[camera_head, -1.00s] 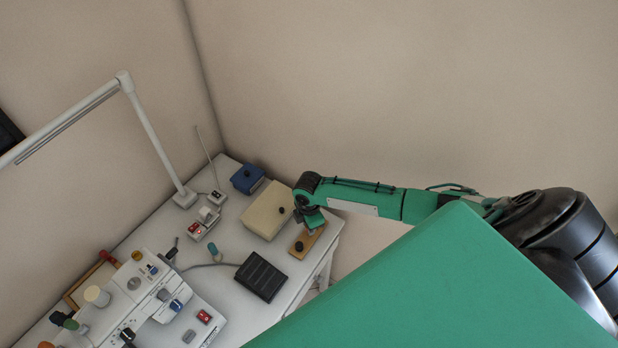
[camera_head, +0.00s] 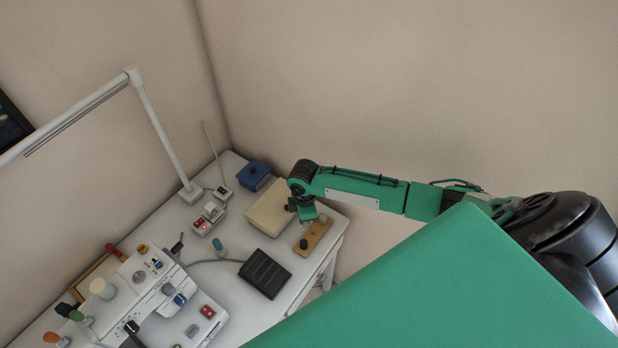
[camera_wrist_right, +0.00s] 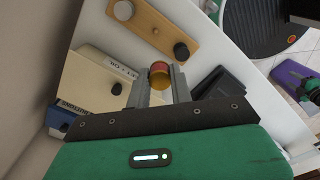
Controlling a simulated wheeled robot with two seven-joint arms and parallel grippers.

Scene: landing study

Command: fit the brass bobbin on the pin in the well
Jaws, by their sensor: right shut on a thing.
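My right gripper (camera_wrist_right: 160,88) is shut on a small round brass-coloured bobbin (camera_wrist_right: 160,78) with a reddish top, held between its fingertips in the right wrist view. In the head view my right gripper (camera_head: 304,212) is above the table beside the wooden board, near the beige box; the bobbin cannot be made out there. The sewing machine (camera_head: 150,290) stands at the lower left of the head view. I cannot make out the well or its pin in either view.
A wooden board (camera_head: 316,236) with a black knob (camera_head: 304,244) lies at the table's right edge. A beige box (camera_head: 266,210), a blue box (camera_head: 253,175), a black pedal (camera_head: 265,273) and a lamp (camera_head: 160,135) stand around. White table (camera_head: 205,262) shows between pedal and machine.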

